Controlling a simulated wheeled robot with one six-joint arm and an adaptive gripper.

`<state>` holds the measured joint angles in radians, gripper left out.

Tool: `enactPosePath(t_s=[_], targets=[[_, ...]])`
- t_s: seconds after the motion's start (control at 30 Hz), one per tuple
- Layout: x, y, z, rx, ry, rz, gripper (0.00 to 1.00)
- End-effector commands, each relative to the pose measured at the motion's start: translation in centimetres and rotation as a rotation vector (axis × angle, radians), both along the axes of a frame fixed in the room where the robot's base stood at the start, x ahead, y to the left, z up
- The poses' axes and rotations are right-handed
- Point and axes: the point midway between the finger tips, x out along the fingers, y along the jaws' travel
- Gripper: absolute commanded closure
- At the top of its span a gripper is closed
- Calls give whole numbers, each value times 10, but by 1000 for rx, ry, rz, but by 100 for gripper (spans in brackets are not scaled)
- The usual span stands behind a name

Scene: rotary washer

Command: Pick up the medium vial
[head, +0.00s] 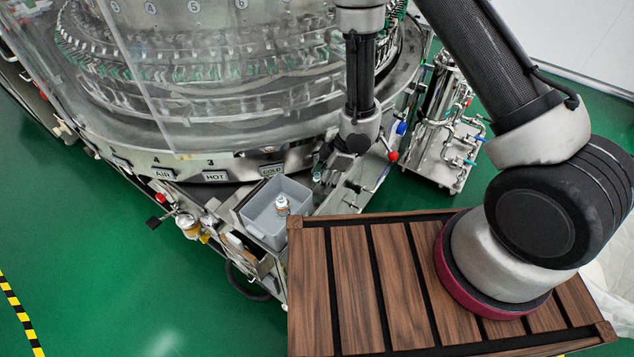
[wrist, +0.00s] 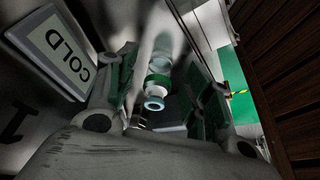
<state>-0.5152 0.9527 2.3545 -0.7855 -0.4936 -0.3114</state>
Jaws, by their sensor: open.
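A clear vial (wrist: 156,88) with a green band and a pale round end shows in the wrist view, between the two fingers of my gripper (wrist: 162,80). The fingers, with green pads, are open on either side of it. I cannot tell whether they touch it. In the head view my gripper (head: 325,181) is low beside the machine's front, just right of the grey bin, and a small glassy shape (head: 317,172) shows by it. Another small vial (head: 282,206), with a white and orange body, stands in the grey bin (head: 254,226). I cannot tell from size which is medium.
The washer's clear housing (head: 130,75) and its metal rim with the COLD label (wrist: 62,50) are close behind and left of my gripper. A slatted wooden table (head: 350,270) lies in front. A pipe-covered metal unit (head: 440,145) stands at right. Green floor is open at left.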

Motion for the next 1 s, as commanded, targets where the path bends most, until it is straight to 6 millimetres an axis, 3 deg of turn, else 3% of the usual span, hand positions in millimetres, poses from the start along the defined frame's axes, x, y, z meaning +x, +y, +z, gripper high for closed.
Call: enactPosePath(t_s=[0.1,0.4,0.43,0.63,1.0], targets=[[-1,15,-4,-1,2,0,49],[-1,17,-11,0,1,-2,49],[-1,17,-11,0,1,-2,51],[-1,16,-11,0,1,-2,86],[0,16,-10,0,1,-2,87]])
